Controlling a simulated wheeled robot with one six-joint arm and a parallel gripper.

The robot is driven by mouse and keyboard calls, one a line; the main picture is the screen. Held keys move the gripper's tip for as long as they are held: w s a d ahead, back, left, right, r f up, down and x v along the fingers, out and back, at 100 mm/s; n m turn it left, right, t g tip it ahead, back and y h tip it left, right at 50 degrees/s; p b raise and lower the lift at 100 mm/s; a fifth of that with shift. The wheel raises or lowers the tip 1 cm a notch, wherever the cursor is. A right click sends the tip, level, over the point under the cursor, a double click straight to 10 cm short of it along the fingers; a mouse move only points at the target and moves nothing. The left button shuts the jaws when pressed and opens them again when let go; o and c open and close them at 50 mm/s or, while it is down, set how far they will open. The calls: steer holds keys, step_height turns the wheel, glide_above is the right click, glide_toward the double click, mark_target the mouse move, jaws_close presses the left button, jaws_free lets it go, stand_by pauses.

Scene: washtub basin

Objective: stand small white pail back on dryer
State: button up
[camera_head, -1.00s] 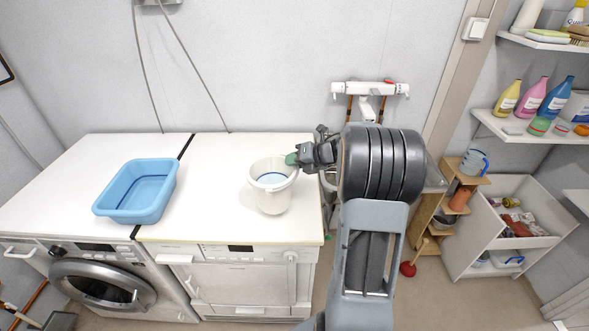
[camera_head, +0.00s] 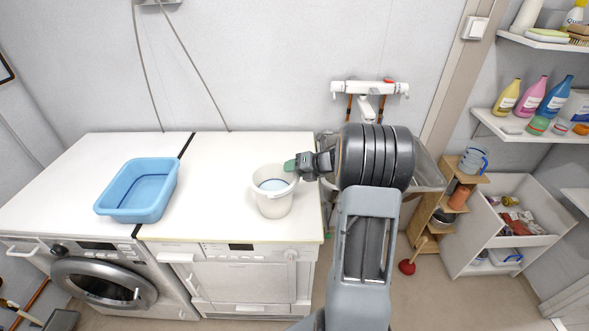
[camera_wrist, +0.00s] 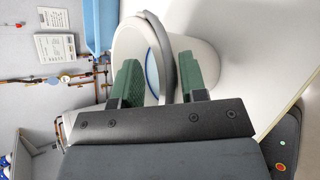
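The small white pail (camera_head: 273,206) stands upright, seemingly on the white top of the right-hand machine, the dryer (camera_head: 215,165), near its right edge. The pail (camera_wrist: 200,50) also shows in the wrist view, with a blue ring visible inside. My gripper (camera_head: 292,164) is at the pail's upper right rim. In the wrist view its green fingers (camera_wrist: 158,82) are wide apart. The pail's grey handle band (camera_wrist: 163,50) passes between them, close to the right finger. The handle's lower end is hidden behind the gripper body.
A tap (camera_head: 367,90) and pipes are on the wall behind my arm. Wooden shelves (camera_head: 440,215) and a white cabinet stand to the right. The dryer top behind and left of the pail is clear.

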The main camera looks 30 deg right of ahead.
steer(key=b+v, duration=0.1)
steer(key=v, duration=1)
steer(key=w+a+r+m+t+h, duration=0.2)
steer(key=r+m+h, duration=0.25)
steer(key=m, duration=0.25)
steer(key=w+a+r+m+t+h, duration=0.25)
steer(key=r+m+h, duration=0.2)
steer(key=m, duration=0.25)
steer(key=s+a+f+m+g, duration=0.2)
steer(key=s+a+m+g, duration=0.1)
steer(key=s+a+m, duration=0.2)
steer(key=s+a+f+m+g+y, duration=0.1)
steer(key=s+a+f+m+g, duration=0.2)
steer(key=s+a+m, duration=0.3)
steer(key=s+a+f+m+g+y, duration=0.1)
steer(key=s+a+f+m+g, duration=0.2)
steer(key=s+a+m, duration=0.3)
steer(key=shift+s+a+f+m+g, duration=0.1)
steer(key=shift+s+m+g, duration=0.2)
steer(key=shift+s, duration=0.45)
steer(key=shift+s+a+f+m+g, duration=0.15)
steer(key=shift+s+m, duration=0.15)
steer(key=shift+s, duration=0.45)
steer(key=shift+d, duration=0.15)
